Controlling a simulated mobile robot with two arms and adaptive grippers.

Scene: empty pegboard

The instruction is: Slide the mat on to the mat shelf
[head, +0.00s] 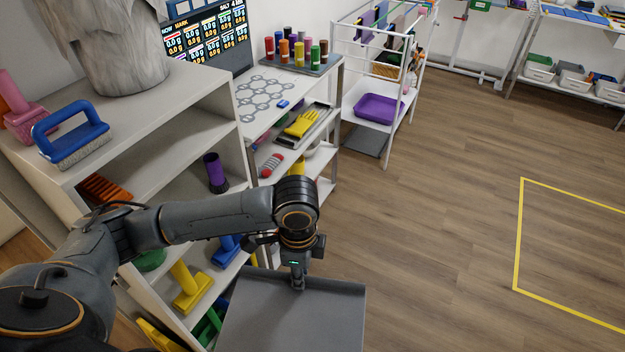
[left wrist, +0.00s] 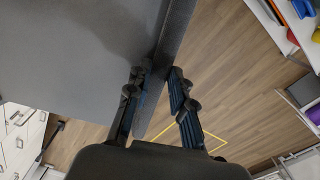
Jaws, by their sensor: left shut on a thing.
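The mat (head: 300,325) is a flat dark grey sheet with a raised edge, at the bottom centre of the head view, beside the near shelf unit. My left gripper (head: 297,283) is shut on its far edge. In the left wrist view the mat (left wrist: 75,55) fills the upper left, and the fingers of my left gripper (left wrist: 157,100) sit on either side of its edge. My right gripper is not in view. I cannot tell for sure which shelf is the mat shelf. A flat grey piece (head: 365,140) lies low under the white rack.
The near shelf unit (head: 165,90) holds a blue brush (head: 75,137) on top and several coloured tools below. A second unit with spools (head: 298,52) stands behind it. The white rack (head: 387,118) holds a purple tray (head: 379,108). Open wooden floor with a yellow outline (head: 518,235) lies right.

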